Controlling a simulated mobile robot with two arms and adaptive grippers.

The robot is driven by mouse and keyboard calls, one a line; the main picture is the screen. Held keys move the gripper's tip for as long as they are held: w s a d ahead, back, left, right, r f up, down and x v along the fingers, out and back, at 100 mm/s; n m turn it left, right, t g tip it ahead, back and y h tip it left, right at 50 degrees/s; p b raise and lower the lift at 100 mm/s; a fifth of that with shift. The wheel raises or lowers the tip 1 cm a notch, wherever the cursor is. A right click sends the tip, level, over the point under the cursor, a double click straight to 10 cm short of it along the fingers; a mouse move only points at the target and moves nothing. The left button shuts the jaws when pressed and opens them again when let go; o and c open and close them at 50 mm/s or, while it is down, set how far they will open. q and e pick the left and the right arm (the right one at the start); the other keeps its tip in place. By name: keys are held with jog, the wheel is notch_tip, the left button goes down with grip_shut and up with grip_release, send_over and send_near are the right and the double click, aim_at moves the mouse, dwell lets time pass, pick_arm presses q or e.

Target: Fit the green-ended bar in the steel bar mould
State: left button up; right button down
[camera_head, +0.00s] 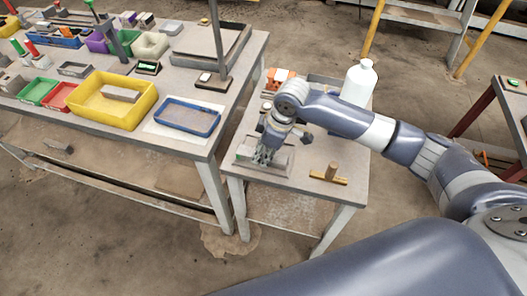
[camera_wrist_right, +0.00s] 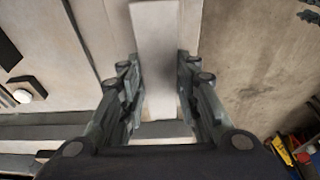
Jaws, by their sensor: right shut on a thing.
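My right gripper (camera_head: 266,156) points down over the small table and is shut on a pale bar (camera_wrist_right: 157,50). In the right wrist view the bar lies between the two fingers (camera_wrist_right: 160,105) and runs out past the top of the picture. No green end shows on the part in view. In the head view the fingers hide most of the bar. A grey, low, long piece that looks like the steel bar mould (camera_head: 281,166) lies on the small table under the gripper. I cannot tell whether the bar touches it. My left gripper is out of view.
A wooden T-shaped tool (camera_head: 328,176) lies right of the gripper on the small table (camera_head: 310,195). A white bottle (camera_head: 358,85) and an orange item (camera_head: 281,77) stand behind. The big table at left holds a yellow crate (camera_head: 82,109), a blue tray (camera_head: 187,133) and several other things.

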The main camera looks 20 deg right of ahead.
dwell(0.3)
jog(key=shift+f, duration=0.3)
jog(key=shift+p, duration=0.45)
jog(key=shift+p, duration=0.35)
jog(key=shift+s+f, duration=0.1)
jog(key=shift+f, duration=0.65)
dwell(0.7)
jog(key=c, duration=1.3)
grip_release()
jog(key=shift+o, duration=0.9)
jog(key=shift+f, duration=0.1)
